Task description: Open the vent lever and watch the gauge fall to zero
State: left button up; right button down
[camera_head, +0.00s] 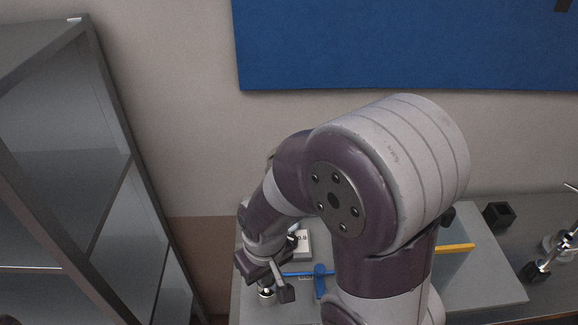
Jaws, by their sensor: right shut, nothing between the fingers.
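My right arm fills the middle of the head view, and its gripper (274,280) points down at the left end of the grey bench. The gripper is shut and empty, beside a small round metal fitting (267,296); I cannot tell whether they touch. A blue lever-like part (319,281) with a thin blue bar lies just right of the gripper, partly hidden by my arm. A pale box with a readout (302,241) stands behind the wrist; its digits look like 0.8, partly covered. My left gripper is out of view.
A yellow bar (454,248) lies on a grey plate (490,283) to the right. An open black box (499,215) and metal fittings (540,268) stand further right. A tall metal shelf (110,150) stands at left. A blue board (400,45) hangs on the wall.

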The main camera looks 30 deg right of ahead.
aim_at(320, 270)
jog(key=k+j+z, duration=0.15)
jog(key=z, duration=1.3)
jog(key=i+z, duration=0.1)
jog(key=i, duration=0.2)
